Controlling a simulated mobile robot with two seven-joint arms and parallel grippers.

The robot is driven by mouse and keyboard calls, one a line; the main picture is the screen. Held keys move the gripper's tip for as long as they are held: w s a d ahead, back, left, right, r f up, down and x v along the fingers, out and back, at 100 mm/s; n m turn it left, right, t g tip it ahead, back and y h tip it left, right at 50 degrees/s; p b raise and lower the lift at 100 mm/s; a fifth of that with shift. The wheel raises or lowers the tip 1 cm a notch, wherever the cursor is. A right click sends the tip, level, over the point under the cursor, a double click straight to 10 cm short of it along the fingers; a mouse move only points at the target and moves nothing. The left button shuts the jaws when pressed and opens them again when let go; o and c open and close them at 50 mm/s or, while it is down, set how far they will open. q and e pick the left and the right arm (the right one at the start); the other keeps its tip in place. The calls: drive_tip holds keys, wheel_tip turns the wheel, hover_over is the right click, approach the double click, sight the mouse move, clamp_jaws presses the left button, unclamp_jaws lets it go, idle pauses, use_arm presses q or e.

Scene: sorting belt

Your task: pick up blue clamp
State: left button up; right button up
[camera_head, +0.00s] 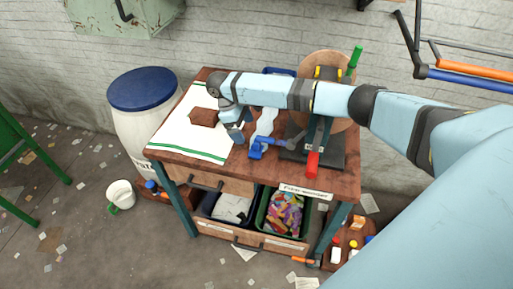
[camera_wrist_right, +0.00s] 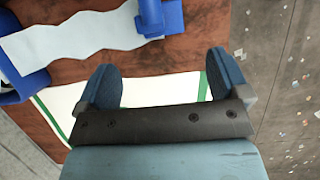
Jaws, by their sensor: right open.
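The blue clamp (camera_head: 256,149) lies on the wooden workbench near its front edge, with its bar pointing right toward a dark stand. In the right wrist view a blue part (camera_wrist_right: 150,18), likely the clamp, shows at the top edge, cut off by the frame. My right gripper (camera_head: 236,135) is just left of the clamp, above the bench and the edge of the white cloth. In the wrist view its fingers (camera_wrist_right: 163,78) are wide apart with nothing between them, and the blue part is beyond them. My left gripper is not in view.
A pale blue wavy strip (camera_head: 265,122) lies behind the clamp. A white green-striped cloth (camera_head: 185,139) with a brown block (camera_head: 203,117) lies to the left. A dark stand (camera_head: 325,150) with a red handle (camera_head: 312,165) stands close on the right. Bins fill the drawer below.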

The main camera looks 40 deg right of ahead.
sight(253, 149)
drive_tip(key=x, duration=0.8)
drive_tip(key=shift+s+p, duration=0.2)
drive_tip(key=shift+p, duration=0.1)
drive_tip(key=c, duration=1)
